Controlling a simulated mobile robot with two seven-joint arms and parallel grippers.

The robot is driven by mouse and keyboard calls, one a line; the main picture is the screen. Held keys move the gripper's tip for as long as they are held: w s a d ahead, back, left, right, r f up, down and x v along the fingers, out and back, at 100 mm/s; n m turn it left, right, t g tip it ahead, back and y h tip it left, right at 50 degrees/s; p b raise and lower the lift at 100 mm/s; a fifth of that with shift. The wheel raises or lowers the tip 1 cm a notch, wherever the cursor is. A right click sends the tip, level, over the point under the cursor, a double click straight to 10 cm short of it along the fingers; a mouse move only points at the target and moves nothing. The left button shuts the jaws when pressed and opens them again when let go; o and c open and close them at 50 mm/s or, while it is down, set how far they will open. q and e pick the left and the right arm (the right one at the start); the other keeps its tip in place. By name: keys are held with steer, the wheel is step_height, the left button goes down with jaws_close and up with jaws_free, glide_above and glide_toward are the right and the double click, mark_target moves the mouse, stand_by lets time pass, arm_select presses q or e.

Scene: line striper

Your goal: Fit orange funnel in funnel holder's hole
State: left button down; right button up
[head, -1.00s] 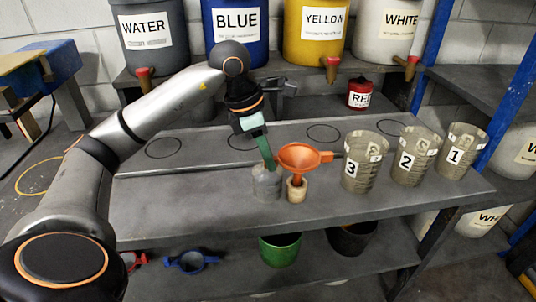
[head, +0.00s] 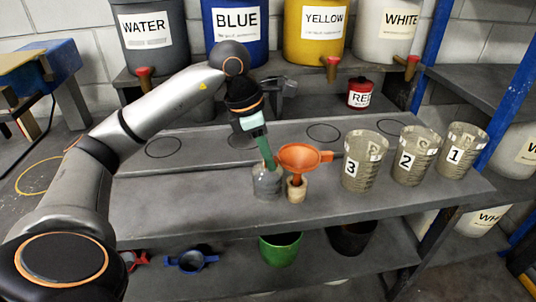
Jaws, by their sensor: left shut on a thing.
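The orange funnel (head: 298,154) is upright at the middle of the bench, its handle pointing right. My left gripper (head: 271,163) reaches down from the upper left with its green fingers at the funnel's left rim, and is shut on it. The fingertips partly overlap the rim, so the exact contact is hard to see. The funnel's narrow spout points down into the top of a small tan holder (head: 297,191); the hole itself is hidden, and I cannot tell how deep the spout sits. My right gripper is not in view.
A grey jar (head: 266,184) stands close left of the holder. Clear cups numbered 3 (head: 363,165), 2 (head: 413,160) and 1 (head: 459,153) stand to the right. A red can (head: 359,94) and several labelled tanks are behind. The bench front left (head: 180,205) is clear.

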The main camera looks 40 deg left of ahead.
arm_select(q)
steer(key=shift+r, duration=0.15)
steer(key=shift+r+p, duration=0.9)
steer(key=shift+f+b, duration=0.85)
steer(key=shift+f, duration=0.25)
stand_by(1.1)
steer(key=shift+r, duration=0.1)
steer(key=shift+r+p, duration=1)
steer(key=c, duration=0.7)
jaws_free()
